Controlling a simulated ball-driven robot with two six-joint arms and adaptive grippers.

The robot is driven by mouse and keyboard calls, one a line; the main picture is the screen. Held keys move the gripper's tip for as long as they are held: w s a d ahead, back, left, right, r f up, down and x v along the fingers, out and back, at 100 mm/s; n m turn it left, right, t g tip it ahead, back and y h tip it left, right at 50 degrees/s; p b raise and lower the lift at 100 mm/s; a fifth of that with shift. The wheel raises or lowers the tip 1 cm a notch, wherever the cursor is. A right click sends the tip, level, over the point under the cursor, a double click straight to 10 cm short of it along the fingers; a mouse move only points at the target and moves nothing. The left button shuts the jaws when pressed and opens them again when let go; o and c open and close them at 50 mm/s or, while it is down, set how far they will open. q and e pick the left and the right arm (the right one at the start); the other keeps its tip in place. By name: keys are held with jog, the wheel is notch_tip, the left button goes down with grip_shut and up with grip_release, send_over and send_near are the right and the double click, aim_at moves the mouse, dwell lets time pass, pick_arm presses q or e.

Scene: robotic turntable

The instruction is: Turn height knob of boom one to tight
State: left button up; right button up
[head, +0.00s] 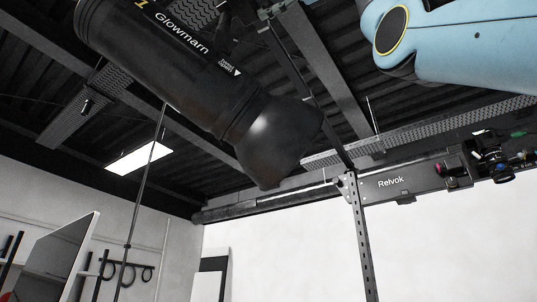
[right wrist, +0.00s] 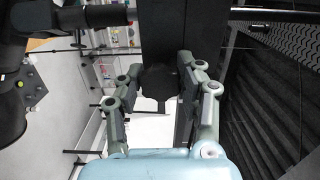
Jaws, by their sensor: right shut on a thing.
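In the right wrist view a dark, roughly round knob (right wrist: 157,85) sits below a black block (right wrist: 162,28). My right gripper (right wrist: 162,72) has its grey-green fingers on both sides of the knob and is shut on it. No marking on the knob shows its setting, so I cannot tell whether it is tight. In the head view a blue link of my arm (head: 455,45) fills the upper right corner. The gripper and the knob are outside that view. My left gripper is in neither view.
A large black Glowmarn light (head: 190,65) hangs close across the head view's upper left. A long rail with a Relvok box (head: 400,184) runs across the right, beside an upright perforated post (head: 361,235). A screen (head: 60,262) stands at the lower left.

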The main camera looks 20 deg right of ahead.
jog(key=o, duration=1.2)
jog(key=shift+s+d, duration=0.1)
jog(key=v, duration=1.1)
jog(key=shift+s+d, duration=0.25)
jog(key=shift+d, duration=0.05)
